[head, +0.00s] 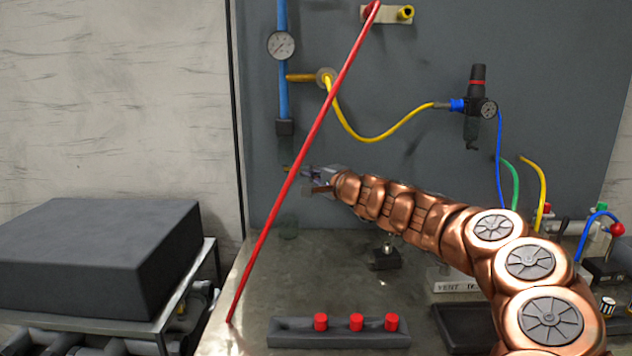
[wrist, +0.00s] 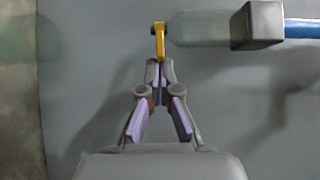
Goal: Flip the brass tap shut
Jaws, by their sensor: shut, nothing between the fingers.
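The brass tap lever (wrist: 159,40) shows in the wrist view at the end of a pale, see-through cylinder. It stands across the cylinder's axis and points toward my gripper (wrist: 158,68). My gripper's fingertips are together and empty, at the lever's near end; I cannot tell whether they touch it. In the head view my gripper (head: 306,186) reaches left to the spot below the blue pipe. A small bit of the brass tap (head: 286,168) shows there, and the red rod partly hides this area.
A long red rod (head: 262,245) slants across the head view in front of my gripper. A blue pipe (head: 283,85) with a gauge runs down the grey panel to a dark block (head: 285,127). A tray with red knobs (head: 340,335) sits on the bench below.

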